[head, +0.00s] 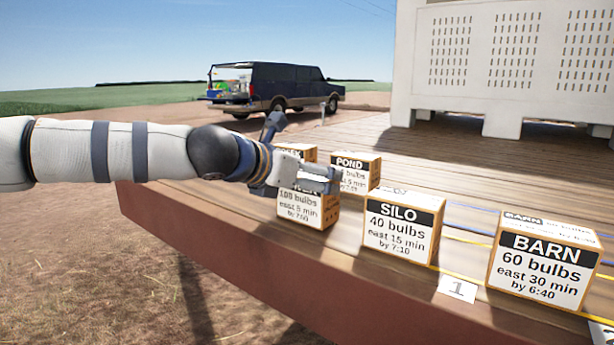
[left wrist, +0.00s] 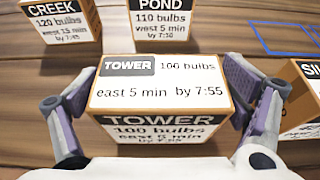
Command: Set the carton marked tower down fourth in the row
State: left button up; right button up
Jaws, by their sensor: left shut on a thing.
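The tower carton (head: 308,208) stands upright at the left end of the front cartons on the wooden deck, its name half hidden by my gripper in the head view. In the left wrist view the tower carton (left wrist: 160,97) shows its TOWER label on top and front. My left gripper (head: 318,180) is shut on it, with one finger against each side (left wrist: 163,82). I cannot tell whether its base touches the deck. The silo carton (head: 401,228) and the barn carton (head: 540,262) stand to its right. My right gripper is not in view.
The pond carton (head: 358,172) and the creek carton (left wrist: 62,24) stand just behind the tower carton. A card marked 1 (head: 457,289) lies before the silo and barn cartons. Blue and yellow lines mark the deck. A large white bin (head: 500,75) stands behind; the deck's front edge is close.

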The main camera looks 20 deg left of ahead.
pick_arm(q)
jog(key=shift+s+r, duration=0.1)
jog(key=shift+r, duration=0.05)
jog(key=o, duration=1.3)
jog(key=shift+f, duration=0.2)
jog(key=shift+s+r, duration=0.1)
jog(key=shift+r, duration=0.15)
jog(key=v, duration=1.1)
jog(key=shift+s, duration=0.3)
jog(key=shift+a+r, duration=0.1)
jog(key=shift+a, duration=0.05)
